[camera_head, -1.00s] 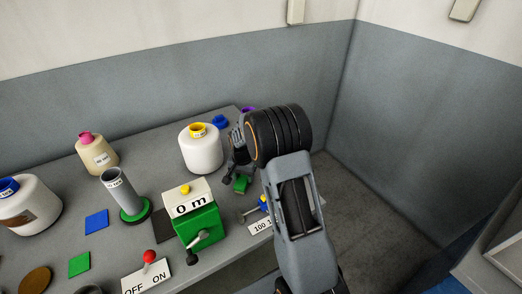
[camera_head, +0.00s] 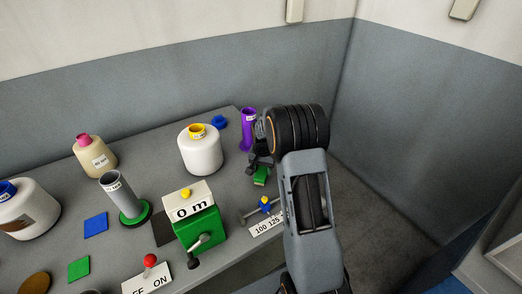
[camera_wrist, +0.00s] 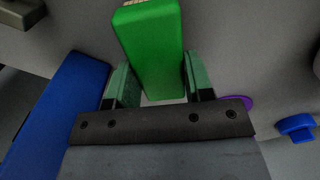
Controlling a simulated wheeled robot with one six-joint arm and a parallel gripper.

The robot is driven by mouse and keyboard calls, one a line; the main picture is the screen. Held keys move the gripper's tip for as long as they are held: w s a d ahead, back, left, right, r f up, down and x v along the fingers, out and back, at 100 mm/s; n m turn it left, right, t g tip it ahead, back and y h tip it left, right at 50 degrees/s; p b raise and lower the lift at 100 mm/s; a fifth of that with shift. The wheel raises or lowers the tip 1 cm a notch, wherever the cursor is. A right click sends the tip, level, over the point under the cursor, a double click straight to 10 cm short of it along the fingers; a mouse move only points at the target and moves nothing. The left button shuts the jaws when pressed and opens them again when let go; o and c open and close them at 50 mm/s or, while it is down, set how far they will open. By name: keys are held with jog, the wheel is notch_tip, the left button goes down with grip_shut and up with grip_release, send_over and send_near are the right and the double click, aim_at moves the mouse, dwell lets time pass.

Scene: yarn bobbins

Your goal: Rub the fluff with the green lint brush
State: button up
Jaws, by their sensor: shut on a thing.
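The green lint brush (camera_head: 261,177) is in my gripper (camera_head: 259,168), at the right end of the table. In the wrist view the brush (camera_wrist: 148,50) is a bright green block between the two fingers of my gripper (camera_wrist: 150,85), with a strip of tan bristle at its top edge. The fingers are shut on it. I cannot make out the fluff in either view. Whether the brush touches anything below is not clear.
A purple tube (camera_head: 248,130) stands just behind my gripper. A white bobbin (camera_head: 200,150) with a yellow top is to its left. A green counter box (camera_head: 203,228) and a scale plate (camera_head: 268,226) are nearer the front. Open floor lies right of the table.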

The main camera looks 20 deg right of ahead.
notch_tip(320, 180, up, 3)
jog(key=shift+a+r+p, duration=0.1)
jog(key=shift+p, duration=0.4)
jog(key=shift+r+p, duration=1.45)
jog(key=shift+r, duration=0.8)
